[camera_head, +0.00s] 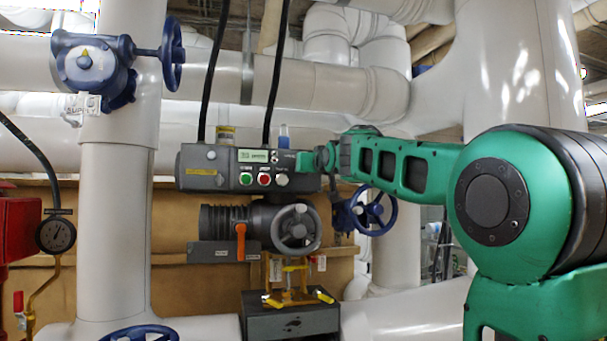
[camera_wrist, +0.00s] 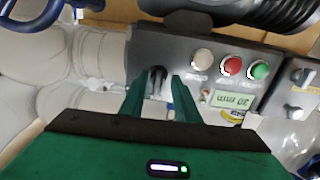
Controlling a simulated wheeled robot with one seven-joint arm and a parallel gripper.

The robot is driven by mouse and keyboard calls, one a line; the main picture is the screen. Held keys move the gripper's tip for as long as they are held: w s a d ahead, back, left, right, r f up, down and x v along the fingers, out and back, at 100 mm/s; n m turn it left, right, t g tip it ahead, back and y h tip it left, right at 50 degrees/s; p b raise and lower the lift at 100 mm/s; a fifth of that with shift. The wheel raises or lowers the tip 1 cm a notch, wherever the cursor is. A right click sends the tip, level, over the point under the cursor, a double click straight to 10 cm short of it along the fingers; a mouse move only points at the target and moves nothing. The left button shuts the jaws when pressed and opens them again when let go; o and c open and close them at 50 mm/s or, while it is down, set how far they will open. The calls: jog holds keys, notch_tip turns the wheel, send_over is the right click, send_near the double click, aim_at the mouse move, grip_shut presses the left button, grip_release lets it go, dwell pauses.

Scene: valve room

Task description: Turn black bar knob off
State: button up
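The grey control box (camera_head: 200,172) hangs in the middle of the head view; it shows upside down in the wrist view (camera_wrist: 182,55). In the wrist view a dark knob (camera_wrist: 157,78), apparently the black bar knob, is at the box's end, between my two green fingers. My gripper (camera_wrist: 156,84) is open around it, with gaps at both sides; whether a fingertip touches the box I cannot tell. In the head view my gripper (camera_head: 305,161) is at the box's right end and hides that knob. The knob's exact turn is unclear.
The box also carries a green button (camera_head: 245,179), a red button (camera_head: 264,180), a white button (camera_head: 281,180) and a lit display (camera_wrist: 231,99). Two more knobs (camera_wrist: 303,75) sit at its other end. A grey handwheel (camera_head: 297,229) and a blue handwheel (camera_head: 372,211) are below.

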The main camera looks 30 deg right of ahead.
jog(key=shift+s, duration=0.1)
jog(key=v, duration=1)
jog(key=shift+s, duration=0.25)
dwell(0.3)
jog(key=s+d+f+m+g, duration=0.1)
jog(key=s+f+g, duration=0.25)
jog(key=f, duration=0.65)
jog(key=s+d+f+g+y, duration=0.15)
jog(key=s+f, duration=0.25)
jog(key=f, duration=0.6)
jog(key=s+f+m+g, duration=0.1)
jog(key=s+f+g, duration=0.2)
jog(key=f, duration=0.7)
jog(key=s+a+f+g+y, duration=0.2)
jog(key=s+a+f+g, duration=0.2)
jog(key=s+f, duration=0.7)
jog(key=s+a+f+m+g+y, duration=0.1)
jog(key=s+a+f+g, duration=0.2)
jog(key=s+f, duration=0.9)
jog(key=s+g, duration=0.2)
jog(key=shift+s+a+g+y, duration=0.2)
jog(key=shift+a+g+y, duration=0.1)
jog(key=shift+a+y, duration=0.05)
jog(key=shift+w, duration=0.15)
